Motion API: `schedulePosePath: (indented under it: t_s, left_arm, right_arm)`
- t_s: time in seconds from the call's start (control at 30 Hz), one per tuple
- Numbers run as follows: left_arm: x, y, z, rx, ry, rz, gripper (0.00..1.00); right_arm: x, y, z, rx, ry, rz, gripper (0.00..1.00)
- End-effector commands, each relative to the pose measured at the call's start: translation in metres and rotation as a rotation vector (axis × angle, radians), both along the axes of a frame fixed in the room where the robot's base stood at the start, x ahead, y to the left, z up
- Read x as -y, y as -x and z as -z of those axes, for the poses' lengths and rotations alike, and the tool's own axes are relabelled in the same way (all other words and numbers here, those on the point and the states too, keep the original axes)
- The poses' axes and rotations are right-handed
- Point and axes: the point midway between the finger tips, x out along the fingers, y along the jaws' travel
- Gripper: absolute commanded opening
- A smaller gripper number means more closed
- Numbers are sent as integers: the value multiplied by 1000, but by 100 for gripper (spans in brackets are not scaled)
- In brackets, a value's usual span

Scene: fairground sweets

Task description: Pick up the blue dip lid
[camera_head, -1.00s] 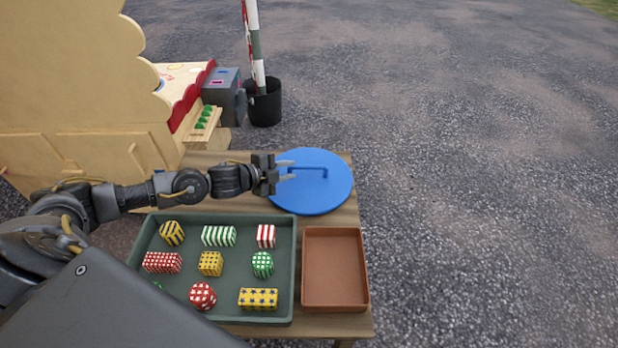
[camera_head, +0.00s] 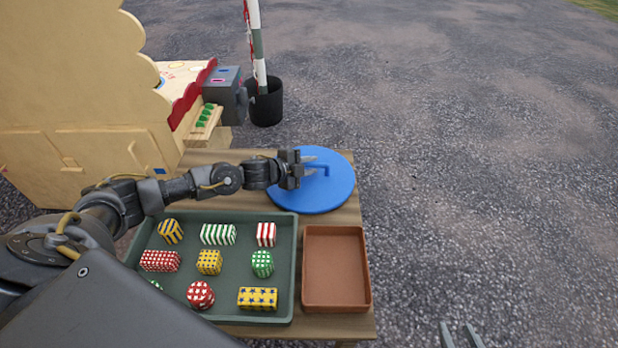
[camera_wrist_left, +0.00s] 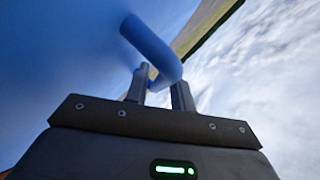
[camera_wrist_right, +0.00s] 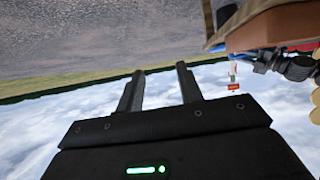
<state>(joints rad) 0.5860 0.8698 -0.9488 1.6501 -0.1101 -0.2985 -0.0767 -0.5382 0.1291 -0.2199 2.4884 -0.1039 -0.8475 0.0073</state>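The blue dip lid (camera_head: 335,195) is a round disc with a bar handle (camera_head: 322,168), lying on the wooden table's far right part. My left gripper (camera_head: 311,166) is over the lid at the handle, fingers apart. In the left wrist view, the handle (camera_wrist_left: 150,48) rises close in front of my left gripper (camera_wrist_left: 160,85), its bent end by the fingertips; I see no firm grip on it. My right gripper (camera_head: 462,334) is open and empty, off the table at the bottom right; its parted fingers also show in the right wrist view (camera_wrist_right: 160,75).
A green tray (camera_head: 288,300) with several patterned sweets stands in front of the lid. An empty brown tray (camera_head: 336,270) is right of it. A cream stall (camera_head: 80,100), a grey box (camera_head: 224,92) and a black bucket (camera_head: 267,105) with a striped pole stand behind. The ground to the right is clear.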

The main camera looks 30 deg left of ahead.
Motion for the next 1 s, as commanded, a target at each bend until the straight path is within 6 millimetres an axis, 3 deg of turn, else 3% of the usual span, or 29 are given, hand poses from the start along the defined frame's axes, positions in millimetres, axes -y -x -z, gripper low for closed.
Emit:
schedulePosePath:
  t_s: [0.1,0.27,0.77,1.0]
  left_arm:
    - [0,0,0,0,0,0,22]
    - [0,0,0,0,0,0,1]
    - [-1,0,-6,3,1,0,0]
    - [-1,-1,-35,5,1,0,0]
  right_arm:
    - [0,0,0,-1,0,0,36]
    - [0,0,0,-2,1,0,36]
    - [1,1,1,-12,4,3,36]
    - [19,14,18,-159,55,45,36]
